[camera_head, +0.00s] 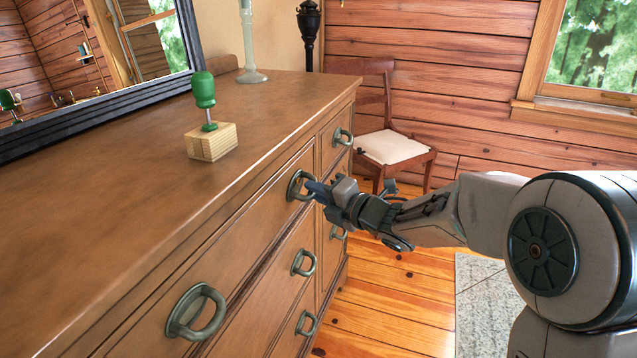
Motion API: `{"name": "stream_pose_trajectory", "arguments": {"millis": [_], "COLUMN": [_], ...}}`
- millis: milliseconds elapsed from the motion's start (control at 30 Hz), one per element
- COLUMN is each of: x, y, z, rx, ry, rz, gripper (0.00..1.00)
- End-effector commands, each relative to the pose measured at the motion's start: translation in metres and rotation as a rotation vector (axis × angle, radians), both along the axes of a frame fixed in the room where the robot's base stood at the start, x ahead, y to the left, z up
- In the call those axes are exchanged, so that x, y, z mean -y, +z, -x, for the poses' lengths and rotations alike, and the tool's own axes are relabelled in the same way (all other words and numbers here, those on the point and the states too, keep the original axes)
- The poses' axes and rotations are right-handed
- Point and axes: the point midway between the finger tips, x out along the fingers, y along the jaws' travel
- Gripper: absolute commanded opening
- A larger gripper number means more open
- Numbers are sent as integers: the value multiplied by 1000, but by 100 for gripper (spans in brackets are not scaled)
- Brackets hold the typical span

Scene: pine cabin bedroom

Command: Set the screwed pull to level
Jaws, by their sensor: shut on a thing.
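A wooden dresser (260,215) carries several dark green-grey metal pulls on its front. My gripper (313,189) is at the top-drawer pull (293,187) near the middle of the front, with its fingers shut on the right part of the loop. The fingers hide that part, and I cannot tell whether this pull is level or tilted. Another top-drawer pull (196,312) is nearer to me at the lower left. A green-handled screwdriver (204,92) stands upright in a small pale wood block (211,142) on the dresser top.
More pulls (303,262) stick out below and beyond my gripper. A framed mirror (95,60) stands at the back of the dresser. A chair (392,147) with a pale seat stands past the dresser's far end. Wood floor (390,295) and a grey rug (483,305) lie to the right.

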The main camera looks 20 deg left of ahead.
Motion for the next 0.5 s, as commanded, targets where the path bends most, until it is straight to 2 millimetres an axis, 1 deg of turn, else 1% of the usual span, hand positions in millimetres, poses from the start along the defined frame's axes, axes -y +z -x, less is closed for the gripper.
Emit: {"name": "stream_pose_trajectory", "arguments": {"millis": [33,200,333,500], "x": [0,1,0,0], "y": [6,5,3,0], "z": [1,3,4,5], "rx": [-44,-170,-223,-246], "ry": [0,-2,0,0], "rz": [-2,-11,-16,-19], "gripper": [0,0,0,0]}}
